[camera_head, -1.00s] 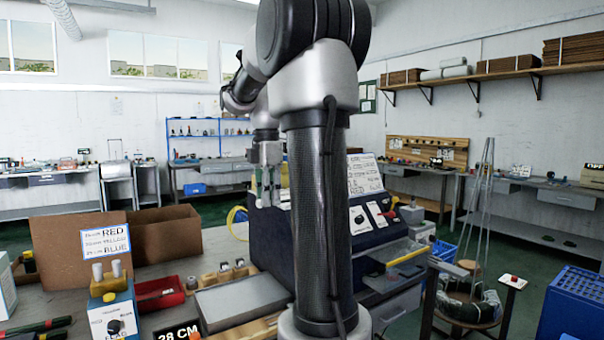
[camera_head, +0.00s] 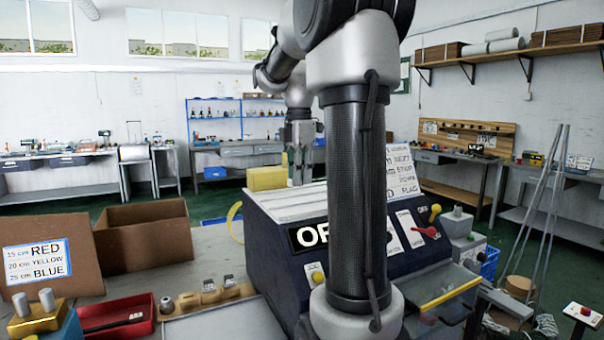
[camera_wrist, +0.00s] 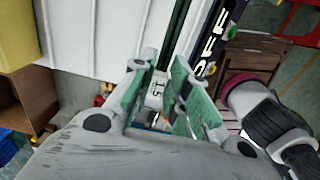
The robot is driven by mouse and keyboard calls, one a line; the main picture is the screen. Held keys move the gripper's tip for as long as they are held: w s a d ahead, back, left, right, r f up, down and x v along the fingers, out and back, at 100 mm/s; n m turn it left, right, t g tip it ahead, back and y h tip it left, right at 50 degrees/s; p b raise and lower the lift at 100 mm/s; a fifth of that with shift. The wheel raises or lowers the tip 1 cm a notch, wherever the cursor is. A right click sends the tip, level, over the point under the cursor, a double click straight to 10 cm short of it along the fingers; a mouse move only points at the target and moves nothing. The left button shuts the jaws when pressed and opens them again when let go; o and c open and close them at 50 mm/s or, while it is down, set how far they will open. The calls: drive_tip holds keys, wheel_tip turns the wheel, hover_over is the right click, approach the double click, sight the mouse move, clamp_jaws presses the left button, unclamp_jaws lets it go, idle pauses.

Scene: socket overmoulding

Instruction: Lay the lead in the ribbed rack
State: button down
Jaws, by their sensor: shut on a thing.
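My gripper (camera_head: 300,178) is over the top of the dark blue machine, close to the white ribbed rack (camera_head: 285,206). In the wrist view the green-padded jaws (camera_wrist: 168,95) are closed on a small white piece marked with dark figures, which I take to be part of the lead (camera_wrist: 153,92). The rest of the lead is hard to make out. The ribbed rack (camera_wrist: 92,45) fills the upper left of the wrist view, just beyond the jaws. Whether the lead touches it cannot be told.
A yellow block (camera_head: 267,178) stands at the rack's far left. The blue machine (camera_head: 268,242) has switches and an OFF sign. A cardboard box (camera_head: 145,240), a red tray (camera_head: 118,322) and a wooden holder (camera_head: 210,296) lie left. My arm hides part of the machine.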

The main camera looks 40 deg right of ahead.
sight(300, 210)
drive_tip(key=shift+f, duration=3.3)
drive_tip(key=c, duration=1.3)
unclamp_jaws()
wheel_tip(300, 210, up, 12)
